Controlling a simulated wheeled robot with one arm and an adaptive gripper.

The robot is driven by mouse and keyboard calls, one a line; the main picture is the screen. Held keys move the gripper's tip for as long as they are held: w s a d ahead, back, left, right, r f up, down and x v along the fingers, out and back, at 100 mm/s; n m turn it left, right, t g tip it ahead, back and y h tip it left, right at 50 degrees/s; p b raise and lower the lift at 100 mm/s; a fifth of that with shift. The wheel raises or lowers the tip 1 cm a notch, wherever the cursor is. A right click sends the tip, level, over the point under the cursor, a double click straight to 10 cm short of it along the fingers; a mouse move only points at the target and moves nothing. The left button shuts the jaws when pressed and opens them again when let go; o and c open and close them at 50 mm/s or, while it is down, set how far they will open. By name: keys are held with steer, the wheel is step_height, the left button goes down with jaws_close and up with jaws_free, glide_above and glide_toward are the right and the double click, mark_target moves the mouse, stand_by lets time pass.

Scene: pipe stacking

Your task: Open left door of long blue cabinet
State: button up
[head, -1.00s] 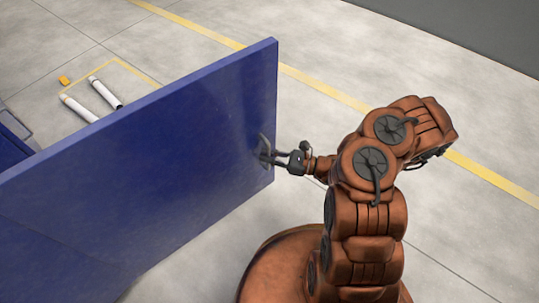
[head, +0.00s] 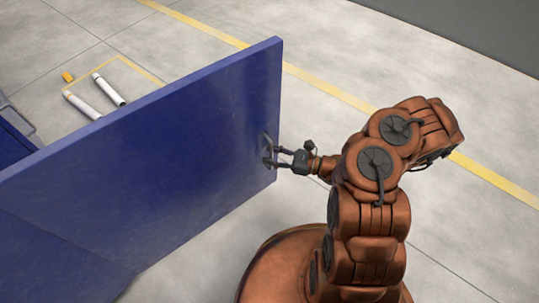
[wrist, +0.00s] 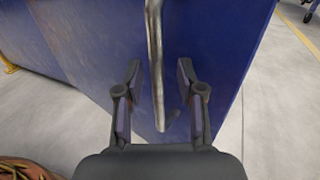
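The blue cabinet door (head: 150,165) stands swung out, a large panel across the left and middle of the head view. Its grey handle (head: 266,140) is near the door's right edge. In the wrist view the metal handle (wrist: 155,60) runs between my fingers. My gripper (head: 272,157) is at the handle, on the robot's side of the door. Its fingers are spread apart, with a gap on each side of the handle in the wrist view (wrist: 160,70). Part of the cabinet body (head: 14,145) shows at the far left; the door hides most of it.
Two white pipes (head: 82,105) (head: 108,90) and a small orange piece (head: 68,77) lie on the floor by a yellow-outlined area behind the door. A yellow floor line (head: 330,90) crosses the back. Grey floor right of the door is clear.

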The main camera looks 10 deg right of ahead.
steer(key=v, duration=1.1)
steer(key=shift+s+d, duration=0.15)
steer(key=shift+d, duration=0.1)
steer(key=s+a+r+n+g+h+p, duration=0.15)
steer(key=a+r+n+g+p, duration=0.3)
steer(key=r, duration=0.65)
steer(key=s+a+r+n+g+h+p, duration=0.1)
steer(key=s+a+r+n+g+p, duration=0.35)
steer(key=r, duration=0.75)
steer(key=s+a+r+n+g+h+p, duration=0.1)
steer(key=a+r+n+g+p, duration=0.5)
steer(key=r, duration=0.5)
steer(key=s+d+r+n+t+h+p, duration=0.1)
steer(key=s+d+r+n+h+p, duration=0.2)
steer(key=r, duration=0.6)
steer(key=s+d+r+n+t+h+p, duration=0.1)
steer(key=s+d+r+n+h+p, duration=0.2)
steer(key=s+r+h+p, duration=0.2)
steer(key=s+d+r+n+t+h+p, duration=0.2)
steer(key=s+r+p, duration=0.5)
steer(key=r+p, duration=0.4)
steer(key=shift+s+d+r+n+h, duration=0.15)
steer(key=shift+d+r+n+h, duration=0.35)
steer(key=shift+r+h, duration=0.45)
